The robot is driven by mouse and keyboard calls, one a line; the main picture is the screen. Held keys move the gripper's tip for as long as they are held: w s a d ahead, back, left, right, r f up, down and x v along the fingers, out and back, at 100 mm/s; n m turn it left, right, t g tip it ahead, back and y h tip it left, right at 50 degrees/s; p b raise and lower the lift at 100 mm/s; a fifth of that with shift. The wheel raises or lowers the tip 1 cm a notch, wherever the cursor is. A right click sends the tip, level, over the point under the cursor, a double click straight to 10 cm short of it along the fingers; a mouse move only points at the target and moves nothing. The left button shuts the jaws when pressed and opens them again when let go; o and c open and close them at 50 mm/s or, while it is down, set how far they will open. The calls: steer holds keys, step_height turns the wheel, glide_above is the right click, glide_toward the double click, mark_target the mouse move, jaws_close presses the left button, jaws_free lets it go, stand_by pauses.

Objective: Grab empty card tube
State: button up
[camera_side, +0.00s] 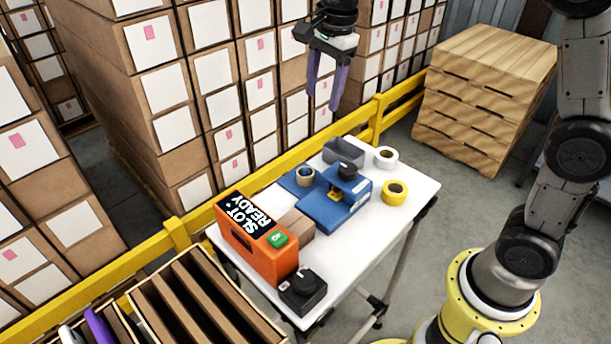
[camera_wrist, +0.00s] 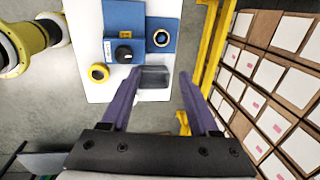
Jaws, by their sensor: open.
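A short tan ring with a dark hollow centre (camera_side: 305,175), which looks like the card tube, stands on a blue pad at the table's far left side. It also shows in the wrist view (camera_wrist: 161,38), near the top middle. My gripper (camera_side: 323,98) is open and empty, its purple fingers pointing down, high above the table's far end and well apart from the tube. In the wrist view the fingers (camera_wrist: 159,75) frame a grey bin below, with the tube beyond it.
A grey bin (camera_side: 343,152), a white roll (camera_side: 385,157) and a yellow roll (camera_side: 396,192) sit near the tube. A blue fixture with a black knob (camera_side: 347,170) stands beside it. An orange box (camera_side: 258,250) is at the near end. A yellow rail (camera_side: 200,222) and stacked cartons border the table.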

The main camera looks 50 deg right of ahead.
steer(key=g, duration=0.1)
glide_above(306, 169)
step_height(306, 169, down, 5)
steer(key=shift+g, duration=0.3)
step_height(306, 169, down, 10)
steer(key=shift+a+f, duration=0.1)
steer(key=shift+w+f, duration=0.1)
steer(key=shift+f, duration=2.9)
steer(key=c, duration=1)
steer(key=shift+o, duration=0.2)
steer(key=shift+r, duration=0.15)
